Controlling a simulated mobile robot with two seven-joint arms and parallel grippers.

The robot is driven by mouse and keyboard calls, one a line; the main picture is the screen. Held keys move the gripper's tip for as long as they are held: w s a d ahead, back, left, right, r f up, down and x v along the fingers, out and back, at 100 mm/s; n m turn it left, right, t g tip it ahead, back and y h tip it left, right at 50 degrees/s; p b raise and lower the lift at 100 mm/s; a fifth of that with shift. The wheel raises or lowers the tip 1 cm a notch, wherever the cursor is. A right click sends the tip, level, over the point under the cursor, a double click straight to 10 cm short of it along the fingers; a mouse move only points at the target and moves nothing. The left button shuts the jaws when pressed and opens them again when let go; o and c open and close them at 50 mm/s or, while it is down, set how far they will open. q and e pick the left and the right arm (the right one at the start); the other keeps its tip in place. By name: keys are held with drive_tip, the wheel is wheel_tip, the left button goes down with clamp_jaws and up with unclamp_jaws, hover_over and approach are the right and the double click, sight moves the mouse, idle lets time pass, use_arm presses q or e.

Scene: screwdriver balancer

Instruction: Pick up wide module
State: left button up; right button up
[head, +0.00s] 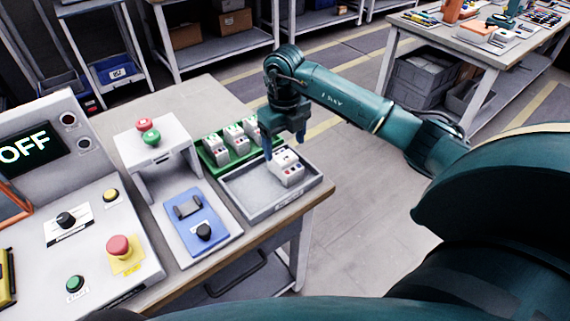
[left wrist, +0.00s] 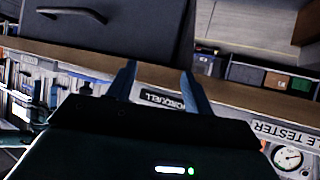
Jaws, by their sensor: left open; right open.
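A white module (head: 287,168), the widest of the modules in view, sits in the grey tray (head: 258,212), toward the tray's back right part. My right gripper (head: 284,150) is above it and open, its blue fingers pointing down. One finger shows left of the module's top and the other behind it on the right. I cannot tell whether the fingers touch it. Several narrower white modules (head: 235,138) stand in the green tray (head: 211,160) just behind. My left gripper (left wrist: 158,72) shows in the left wrist view, open with nothing between its fingers.
Left of the trays are a blue panel (head: 188,232) with a black knob and a small stand (head: 168,155) with red and green buttons. A control console (head: 70,235) reading OFF fills the left. The bench edge is right of the grey tray.

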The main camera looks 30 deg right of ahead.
sight(285, 157)
wheel_tip(285, 157, down, 8)
drive_tip(key=shift+d+r+p, duration=0.1)
drive_tip(key=shift+r+p, duration=0.1)
drive_tip(key=shift+p, duration=0.35)
drive_tip(key=shift+c, duration=0.2)
drive_tip(key=c, duration=1.1)
drive_tip(key=shift+r, duration=0.1)
